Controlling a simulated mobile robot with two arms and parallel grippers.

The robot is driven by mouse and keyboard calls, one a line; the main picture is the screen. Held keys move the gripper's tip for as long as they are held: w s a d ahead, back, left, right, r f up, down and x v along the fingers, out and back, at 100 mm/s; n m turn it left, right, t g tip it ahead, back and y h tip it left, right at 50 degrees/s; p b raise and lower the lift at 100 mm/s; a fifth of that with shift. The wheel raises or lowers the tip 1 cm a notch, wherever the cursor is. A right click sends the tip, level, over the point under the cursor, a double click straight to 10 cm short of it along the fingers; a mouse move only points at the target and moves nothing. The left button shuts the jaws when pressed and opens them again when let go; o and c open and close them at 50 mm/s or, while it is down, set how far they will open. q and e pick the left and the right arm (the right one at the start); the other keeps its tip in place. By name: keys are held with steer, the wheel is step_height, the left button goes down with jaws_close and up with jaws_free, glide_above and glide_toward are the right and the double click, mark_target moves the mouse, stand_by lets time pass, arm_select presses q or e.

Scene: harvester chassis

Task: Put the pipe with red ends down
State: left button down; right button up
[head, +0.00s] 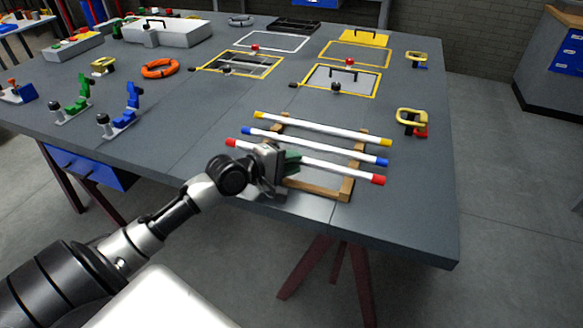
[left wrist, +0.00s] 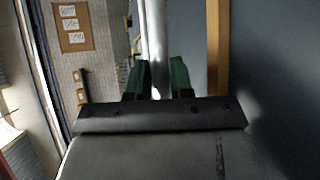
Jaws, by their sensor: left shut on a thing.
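The white pipe with red ends (head: 335,170) lies across the front of the wooden rack (head: 346,190) in the head view, at or just above it; I cannot tell whether it touches. My left gripper (head: 291,160) is shut on this pipe left of its middle, its green fingers around it. In the left wrist view the white pipe (left wrist: 155,45) runs between the two green fingers (left wrist: 159,80). A wooden bar (left wrist: 217,45) stands beside it. My gripper hides part of the pipe and the rack's left front corner. My right gripper is not in view.
A blue-ended pipe (head: 310,145) and a yellow-ended pipe (head: 310,127) lie behind on the rack. Yellow-framed panels (head: 341,80) and a yellow-handled clamp (head: 412,121) stand farther back. The grey table (head: 415,220) is clear at the front right, up to its edge.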

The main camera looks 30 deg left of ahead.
arm_select(q)
steer(key=shift+f, duration=0.7)
steer(key=shift+f, duration=0.15)
steer(key=c, duration=1)
jaws_free()
steer(key=shift+r, duration=0.2)
steer(key=shift+s+a, duration=0.15)
steer(key=shift+s, duration=0.15)
steer(key=v, duration=1)
steer(key=shift+f+b, duration=0.1)
steer(key=shift+b, duration=0.2)
steer(key=shift+s+a+r, duration=0.25)
steer(key=shift+s+r, duration=0.05)
steer(key=shift+s, duration=0.35)
